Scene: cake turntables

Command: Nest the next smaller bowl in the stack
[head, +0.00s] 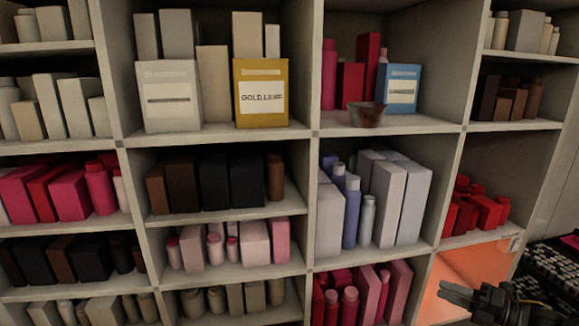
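My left gripper is not in view.
A white shelf unit (228,137) fills the view, packed with boxes and bottles. A blue box (403,90) stands right of the bowl; a gold-leaf box (261,92) is in the compartment to the left. An orange panel (465,280) lies behind my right gripper. Bare shelf shows right of the blue box.

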